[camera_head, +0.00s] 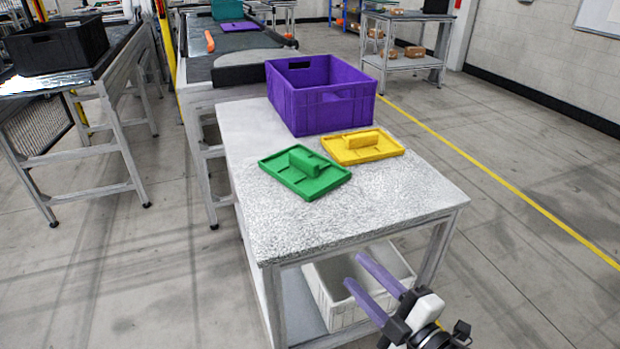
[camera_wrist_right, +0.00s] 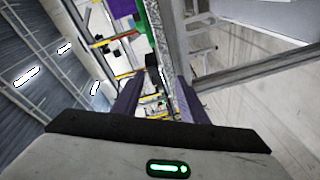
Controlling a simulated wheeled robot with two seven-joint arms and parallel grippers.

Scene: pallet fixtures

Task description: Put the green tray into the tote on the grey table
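The green tray (camera_head: 303,172), flat with a raised block grip, lies on the speckled grey table (camera_head: 300,225). The purple tote (camera_head: 322,95) stands upright behind it on the same table; its visible interior looks empty. My right gripper (camera_head: 354,270) is open and empty, low in front of the table's near right edge and apart from the tray. In the right wrist view its two purple fingers (camera_wrist_right: 158,92) are spread, with a strip of green (camera_wrist_right: 147,22) near the top that looks like the tray. My left gripper is not in view.
A yellow tray (camera_head: 361,146) lies close to the right of the green tray, just in front of the tote. A white bin (camera_head: 340,315) sits on the lower shelf. The table's front part is clear. A black crate (camera_head: 57,47) stands on another table at left.

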